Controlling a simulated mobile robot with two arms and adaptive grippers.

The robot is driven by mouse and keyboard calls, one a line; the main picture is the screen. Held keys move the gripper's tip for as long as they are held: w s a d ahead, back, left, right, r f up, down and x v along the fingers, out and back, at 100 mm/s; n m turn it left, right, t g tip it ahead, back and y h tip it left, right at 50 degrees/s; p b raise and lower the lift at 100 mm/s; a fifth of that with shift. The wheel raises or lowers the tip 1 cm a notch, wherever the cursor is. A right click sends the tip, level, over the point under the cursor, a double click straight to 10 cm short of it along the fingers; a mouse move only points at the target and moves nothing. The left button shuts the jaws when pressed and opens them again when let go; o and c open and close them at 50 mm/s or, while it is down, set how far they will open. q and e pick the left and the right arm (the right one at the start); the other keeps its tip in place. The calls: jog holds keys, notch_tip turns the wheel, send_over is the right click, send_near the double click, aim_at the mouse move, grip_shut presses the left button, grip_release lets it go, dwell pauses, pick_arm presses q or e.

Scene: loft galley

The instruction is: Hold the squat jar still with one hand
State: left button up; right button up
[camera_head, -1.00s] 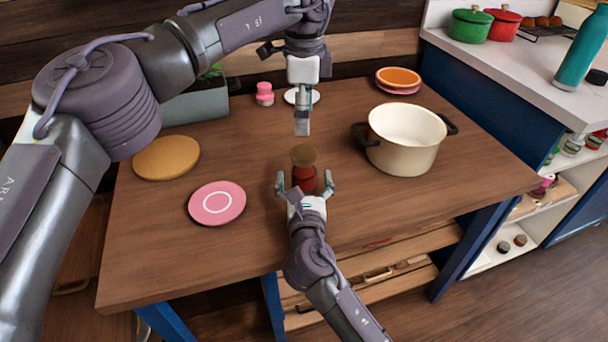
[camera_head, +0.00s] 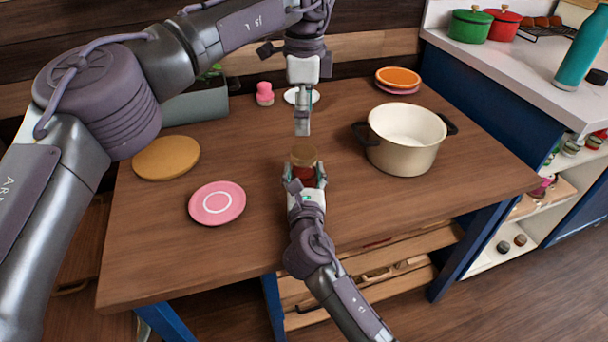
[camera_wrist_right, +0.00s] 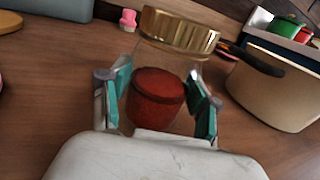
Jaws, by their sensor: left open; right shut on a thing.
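The squat jar (camera_head: 304,160) stands upright on the wooden table, with a gold-brown lid and red contents. In the right wrist view the clear glass jar (camera_wrist_right: 157,98) sits between the teal finger pads, its ribbed gold lid above them. My right gripper (camera_head: 304,182) is shut on the jar's body from the near side. My left gripper (camera_head: 302,126) hangs pointing down above and just behind the jar, open and empty, apart from the lid.
A cream pot (camera_head: 403,145) with dark handles stands right of the jar. A pink plate (camera_head: 217,203) and a round tan board (camera_head: 166,158) lie to the left. A pink figure-like item (camera_head: 265,94), a white saucer (camera_head: 290,97) and an orange plate (camera_head: 398,76) are at the back.

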aim_at(304, 151)
pick_arm(q)
jog(key=m, duration=2.9)
jog(key=shift+m, duration=0.3)
jog(key=m, duration=2.4)
jog(key=shift+f, duration=0.15)
notch_tip(304, 151, down, 8)
jog(key=shift+r, duration=0.15)
